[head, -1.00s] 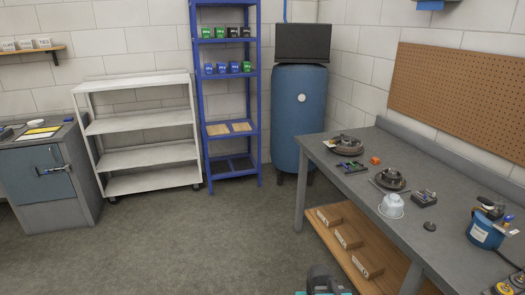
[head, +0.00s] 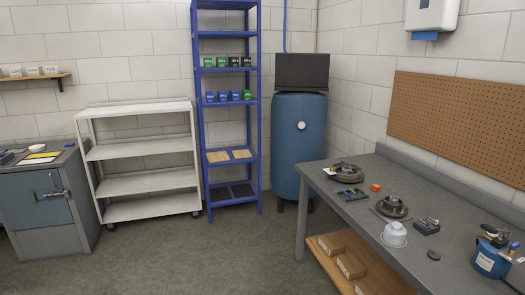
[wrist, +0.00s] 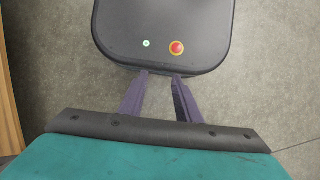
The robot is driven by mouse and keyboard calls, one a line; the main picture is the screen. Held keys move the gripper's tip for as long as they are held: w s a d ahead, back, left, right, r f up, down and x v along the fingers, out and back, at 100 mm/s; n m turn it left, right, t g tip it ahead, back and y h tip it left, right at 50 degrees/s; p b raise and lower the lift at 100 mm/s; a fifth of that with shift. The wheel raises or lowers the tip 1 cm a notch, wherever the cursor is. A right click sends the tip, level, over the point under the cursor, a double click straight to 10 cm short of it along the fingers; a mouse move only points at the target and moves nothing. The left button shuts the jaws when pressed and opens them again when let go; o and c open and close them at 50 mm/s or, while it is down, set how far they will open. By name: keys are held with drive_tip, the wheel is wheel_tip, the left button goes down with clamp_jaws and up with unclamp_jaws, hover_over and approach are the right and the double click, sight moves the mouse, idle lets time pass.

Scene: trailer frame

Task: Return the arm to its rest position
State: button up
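My gripper (wrist: 161,77) shows in the wrist view. Its two dark purple fingers stand apart with nothing between them, so it is open and empty. The fingers point toward a dark rounded part of my own body, with a red button and a small green-white light on it. The teal and black wrist housing fills the bottom of the wrist view. No part of the arm shows in the head view now.
A grey workbench (head: 352,207) with parts on top stands at the right. A white shelf (head: 140,150), a blue rack (head: 230,75) and a blue tank (head: 299,150) stand at the back. A grey cabinet (head: 60,235) is at the left. The middle floor (head: 200,255) is clear.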

drive_tip(key=shift+g, duration=0.4)
drive_tip(key=s, duration=0.1)
drive_tip(key=s+f, duration=0.1)
drive_tip(key=s, duration=0.1)
drive_tip(key=shift+s+a+f, duration=0.1)
drive_tip(key=shift+s+f, duration=0.15)
drive_tip(key=shift+s, duration=0.15)
idle(0.5)
